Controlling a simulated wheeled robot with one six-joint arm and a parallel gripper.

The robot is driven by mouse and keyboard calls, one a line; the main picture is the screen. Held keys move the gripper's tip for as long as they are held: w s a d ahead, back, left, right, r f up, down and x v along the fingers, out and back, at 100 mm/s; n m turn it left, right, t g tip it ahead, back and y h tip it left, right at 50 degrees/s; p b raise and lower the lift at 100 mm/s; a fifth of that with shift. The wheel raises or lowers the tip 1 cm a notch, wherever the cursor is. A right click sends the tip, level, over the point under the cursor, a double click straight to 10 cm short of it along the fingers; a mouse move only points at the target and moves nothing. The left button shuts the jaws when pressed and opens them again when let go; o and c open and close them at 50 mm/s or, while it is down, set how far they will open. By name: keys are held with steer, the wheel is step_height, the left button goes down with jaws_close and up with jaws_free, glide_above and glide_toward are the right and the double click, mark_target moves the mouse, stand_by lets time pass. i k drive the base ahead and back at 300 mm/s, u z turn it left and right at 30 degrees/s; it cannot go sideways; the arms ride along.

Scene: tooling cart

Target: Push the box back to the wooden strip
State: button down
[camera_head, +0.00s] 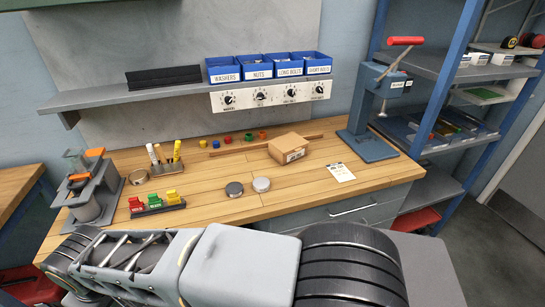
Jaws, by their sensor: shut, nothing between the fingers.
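The box (288,148) is a small brown carton with a pale label on its front right face. It sits on the wooden bench top, right of the middle. The wooden strip (240,149) is a thin brown bar lying across the bench behind the box, showing on both sides of it. The box hides the strip's middle, so I cannot tell whether the two touch. My arm fills the foreground in front of the bench. My gripper is not in view.
Two round discs (234,189) and a white card (338,172) lie in front of the box. Small coloured pieces (227,139) lie behind the strip. A press (368,110) stands at right. Marker and clip holders (157,203) stand at left. A shelf with blue bins (255,68) overhangs the back.

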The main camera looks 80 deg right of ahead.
mark_target(276, 154)
steer(key=u, duration=0.1)
steer(key=i, duration=0.25)
steer(key=z, duration=2.9)
